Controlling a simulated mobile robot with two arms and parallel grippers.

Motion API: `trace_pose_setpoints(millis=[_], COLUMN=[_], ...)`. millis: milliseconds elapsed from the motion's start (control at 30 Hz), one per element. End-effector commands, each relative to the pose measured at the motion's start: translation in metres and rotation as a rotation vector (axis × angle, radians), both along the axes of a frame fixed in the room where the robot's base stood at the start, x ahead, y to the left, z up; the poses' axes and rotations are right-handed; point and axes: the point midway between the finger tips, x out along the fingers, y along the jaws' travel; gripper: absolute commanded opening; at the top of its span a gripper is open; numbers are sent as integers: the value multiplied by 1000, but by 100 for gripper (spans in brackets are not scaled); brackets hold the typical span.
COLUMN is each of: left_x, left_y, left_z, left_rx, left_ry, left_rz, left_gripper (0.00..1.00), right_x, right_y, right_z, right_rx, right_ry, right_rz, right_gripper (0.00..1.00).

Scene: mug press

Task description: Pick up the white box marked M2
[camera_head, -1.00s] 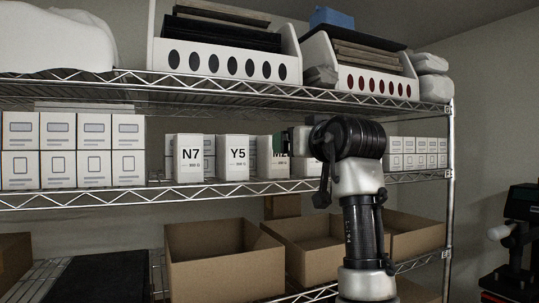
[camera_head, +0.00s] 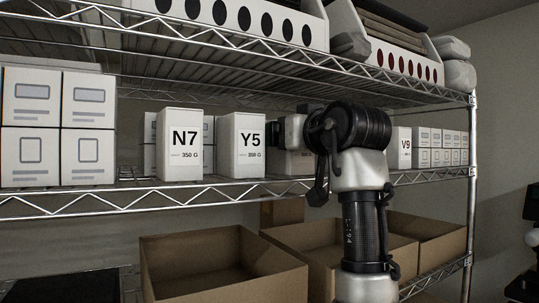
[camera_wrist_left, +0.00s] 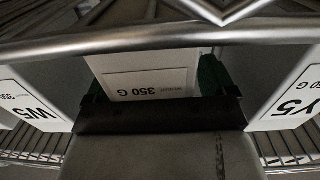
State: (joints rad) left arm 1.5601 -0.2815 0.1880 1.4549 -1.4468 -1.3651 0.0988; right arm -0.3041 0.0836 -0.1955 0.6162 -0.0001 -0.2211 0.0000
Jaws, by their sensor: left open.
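A white box (camera_head: 297,165) stands on the middle shelf, right of the box marked Y5. My left gripper (camera_head: 291,131) and wrist hide most of its front, so its letter marking cannot be read now. In the left wrist view the box (camera_wrist_left: 150,75) appears upside down with "350 G" on its face. My left gripper (camera_wrist_left: 158,85) is open, with a green-padded finger on each side of this box. Whether the pads touch it I cannot tell. My right gripper is not in view.
Boxes marked N7 (camera_head: 180,145) and Y5 (camera_head: 241,146) stand to the left, V9 (camera_head: 402,148) to the right. In the left wrist view W5 (camera_wrist_left: 32,95) and Y5 (camera_wrist_left: 290,100) flank the gripper closely. The wire shelf above (camera_head: 230,65) limits height. Open cardboard boxes (camera_head: 215,270) sit below.

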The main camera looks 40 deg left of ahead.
Motion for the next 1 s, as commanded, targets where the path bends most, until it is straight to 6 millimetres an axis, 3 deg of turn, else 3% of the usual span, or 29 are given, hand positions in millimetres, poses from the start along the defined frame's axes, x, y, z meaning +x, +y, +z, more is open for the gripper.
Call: trace_pose_setpoints(millis=[100,167,300,500,700,1000], left_x=[-1,-1,-1,-1,-1,-1], left_y=[-5,-4,-4,-4,-3,-2], left_z=[0,1,1,1,0,1], left_rx=[1,1,1,1,-1,0], left_ry=[0,0,0,0,0,0], left_rz=[-3,-3,-2,-2,-2,-1], left_gripper=[85,85,82,51,21,20], right_x=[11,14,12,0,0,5], right_y=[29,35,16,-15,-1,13], right_z=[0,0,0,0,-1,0], right_rx=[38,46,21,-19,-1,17], right_ry=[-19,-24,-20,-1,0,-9], right_rz=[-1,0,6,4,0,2], right_gripper=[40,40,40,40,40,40])
